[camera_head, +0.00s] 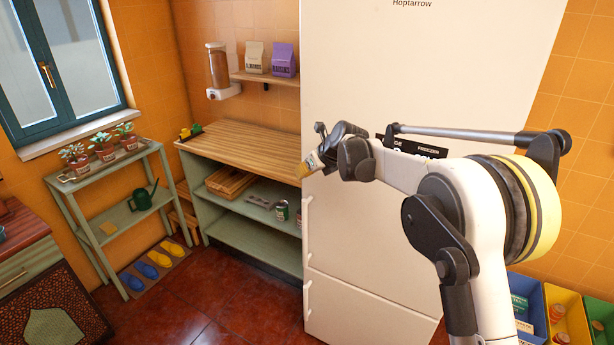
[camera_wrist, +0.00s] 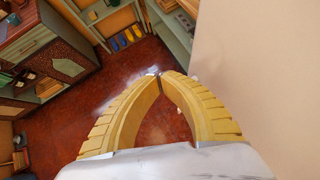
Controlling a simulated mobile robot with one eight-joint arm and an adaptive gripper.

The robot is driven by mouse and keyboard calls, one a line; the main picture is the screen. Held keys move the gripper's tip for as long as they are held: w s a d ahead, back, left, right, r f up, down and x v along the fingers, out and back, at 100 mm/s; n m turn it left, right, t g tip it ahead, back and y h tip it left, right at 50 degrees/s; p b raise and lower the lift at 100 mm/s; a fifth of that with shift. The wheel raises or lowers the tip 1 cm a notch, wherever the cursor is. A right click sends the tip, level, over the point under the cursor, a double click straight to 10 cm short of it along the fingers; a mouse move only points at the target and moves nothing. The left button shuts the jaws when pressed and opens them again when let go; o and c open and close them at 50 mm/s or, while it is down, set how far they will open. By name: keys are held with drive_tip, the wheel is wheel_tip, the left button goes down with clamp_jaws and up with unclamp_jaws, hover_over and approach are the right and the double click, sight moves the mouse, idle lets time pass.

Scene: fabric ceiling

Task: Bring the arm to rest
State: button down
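My gripper (camera_head: 309,164) is in front of the tall cream fridge (camera_head: 370,240), near its left edge, with my arm reaching in from the right. In the wrist view my gripper (camera_wrist: 160,76) shows two curved yellow fingers with their tips together. It is shut, and I see nothing between the fingers; red floor shows through the gap behind the tips. It is held in the air, pointing left and away from the fridge front.
A green shelf unit with a wooden top (camera_head: 245,140) stands left of the fridge. A plant stand (camera_head: 100,170) is under the window. Coloured bins (camera_head: 567,305) sit at lower right. The red tile floor (camera_head: 190,290) is open in front.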

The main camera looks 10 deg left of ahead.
drive_tip(key=s+d+r+n+t+h+b, duration=0.1)
drive_tip(key=s+d+r+n+h+b, duration=0.15)
drive_tip(key=s+d+n, duration=0.65)
drive_tip(key=s+d+r+n+h+b, duration=0.1)
drive_tip(key=s+d+r+n+b, duration=0.25)
drive_tip(key=s+d, duration=0.8)
drive_tip(key=s+d+f+n+h+b, duration=0.1)
drive_tip(key=s+d+f+n, duration=0.3)
drive_tip(key=s, duration=0.4)
drive_tip(key=s+d+f+n+h+b, duration=0.1)
drive_tip(key=s+d+f+n, duration=0.3)
drive_tip(key=s, duration=0.4)
drive_tip(key=s+d+f+n+h+b, duration=0.1)
drive_tip(key=s+d+f+n+b, duration=0.2)
drive_tip(key=s+f+n, duration=0.3)
drive_tip(key=s+d, duration=0.1)
drive_tip(key=s, duration=0.2)
drive_tip(key=shift+f, duration=0.1)
